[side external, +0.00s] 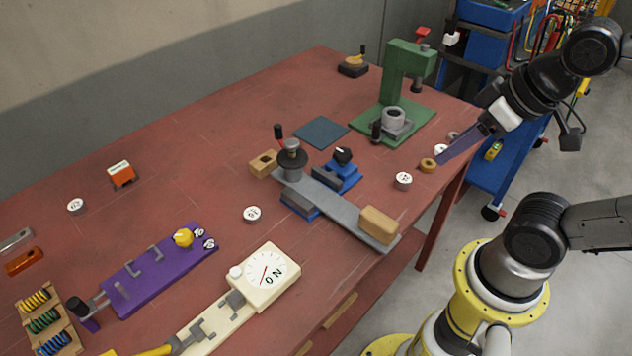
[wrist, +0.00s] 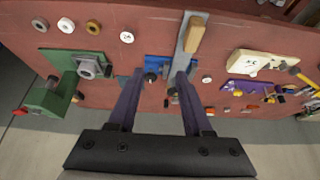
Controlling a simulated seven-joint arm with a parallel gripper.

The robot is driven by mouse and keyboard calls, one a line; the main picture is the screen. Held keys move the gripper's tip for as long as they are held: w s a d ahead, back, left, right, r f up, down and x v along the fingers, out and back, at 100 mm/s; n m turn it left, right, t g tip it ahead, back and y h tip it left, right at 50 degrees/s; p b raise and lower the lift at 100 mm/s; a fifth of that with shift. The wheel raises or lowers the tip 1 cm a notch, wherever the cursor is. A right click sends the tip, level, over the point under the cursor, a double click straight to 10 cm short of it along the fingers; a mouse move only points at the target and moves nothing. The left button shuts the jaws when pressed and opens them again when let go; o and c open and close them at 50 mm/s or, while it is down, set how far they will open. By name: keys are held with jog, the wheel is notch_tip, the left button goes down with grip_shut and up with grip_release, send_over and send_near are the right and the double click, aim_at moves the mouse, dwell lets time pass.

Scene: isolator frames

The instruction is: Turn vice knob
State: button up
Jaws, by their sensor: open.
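A small blue vice-like fixture (side external: 336,178) with a black knob (side external: 342,156) on top stands mid-table, close behind a long grey bar. In the wrist view the blue fixture (wrist: 158,61) shows between the fingers, partly hidden by the left one. Its black knob (wrist: 151,77) is small there. My gripper (side external: 444,158) has purple fingers and is at the table's right edge, well to the right of the knob and apart from it. In the wrist view my gripper (wrist: 160,74) is open, with nothing held between the fingers.
The grey bar (side external: 340,208) carries a wooden block (side external: 379,225) and a dark round post. A green press (side external: 405,60) stands at the back right. White round pieces (side external: 403,181) and a tan ring (side external: 428,165) lie near the right edge. A cream dial gauge (side external: 266,275) is in front.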

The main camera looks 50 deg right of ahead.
jog(key=shift+o, duration=0.2)
jog(key=o, duration=0.5)
jog(key=shift+n, duration=0.3)
jog(key=shift+s+r+n, duration=0.1)
jog(key=shift+n, duration=0.4)
jog(key=w+r+n, duration=0.4)
jog(key=r, duration=0.1)
jog(key=n+g, duration=0.6)
jog(key=n, duration=0.1)
send_over(343, 152)
notch_tip(343, 152, down, 6)
notch_tip(343, 152, down, 14)
jog(key=shift+d, duration=0.1)
